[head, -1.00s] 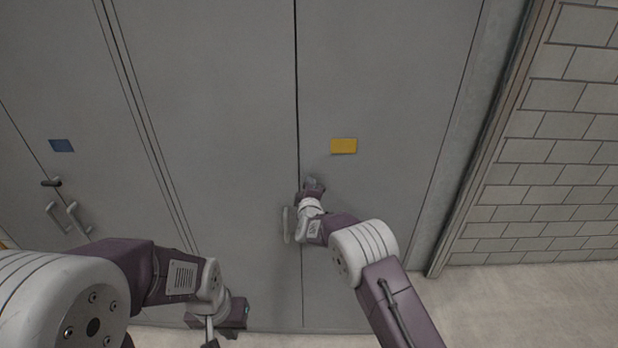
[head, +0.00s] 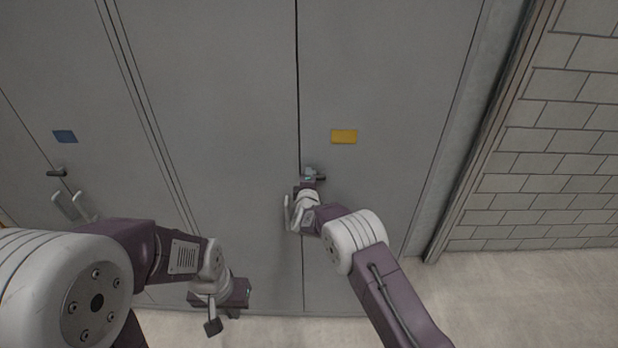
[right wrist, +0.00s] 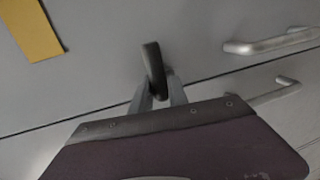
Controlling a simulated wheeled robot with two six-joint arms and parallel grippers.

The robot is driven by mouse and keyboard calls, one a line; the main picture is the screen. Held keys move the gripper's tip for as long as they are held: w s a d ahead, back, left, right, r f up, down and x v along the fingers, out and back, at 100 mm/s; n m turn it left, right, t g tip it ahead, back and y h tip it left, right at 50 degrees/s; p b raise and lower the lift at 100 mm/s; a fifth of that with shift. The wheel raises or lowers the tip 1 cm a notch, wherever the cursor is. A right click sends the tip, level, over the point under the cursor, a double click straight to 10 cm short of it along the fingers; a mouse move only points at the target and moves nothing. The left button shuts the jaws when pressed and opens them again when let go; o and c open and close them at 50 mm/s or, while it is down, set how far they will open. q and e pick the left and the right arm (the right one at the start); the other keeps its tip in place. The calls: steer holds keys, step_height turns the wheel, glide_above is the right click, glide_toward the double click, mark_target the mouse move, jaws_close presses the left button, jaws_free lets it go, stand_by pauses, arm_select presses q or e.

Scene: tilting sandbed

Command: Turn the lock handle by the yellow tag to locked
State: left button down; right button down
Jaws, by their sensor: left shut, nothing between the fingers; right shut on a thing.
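The yellow tag (head: 344,136) is on the right-hand grey door, just right of the seam. In the right wrist view, the fingers of my right gripper (right wrist: 158,92) are shut on the dark handle (right wrist: 154,68), with the yellow tag (right wrist: 31,28) at upper left. The lock's base is hidden. My left gripper (head: 234,301) is shut and empty, low in front of the doors and away from the lock.
Pale pull handles (head: 292,213) stand by the seam, close beside my right wrist. At the left are a blue tag (head: 65,136), another dark handle (head: 57,173) and more pulls (head: 70,205). A block wall (head: 560,150) stands at the right. The floor (head: 500,295) there is clear.

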steer(key=c, duration=1.6)
jaws_free()
steer(key=shift+o, duration=0.2)
steer(key=s+r+b, duration=0.1)
steer(key=s+b, duration=0.2)
steer(key=s, duration=0.6)
steer(key=shift+r, duration=0.35)
steer(key=shift+w, duration=0.1)
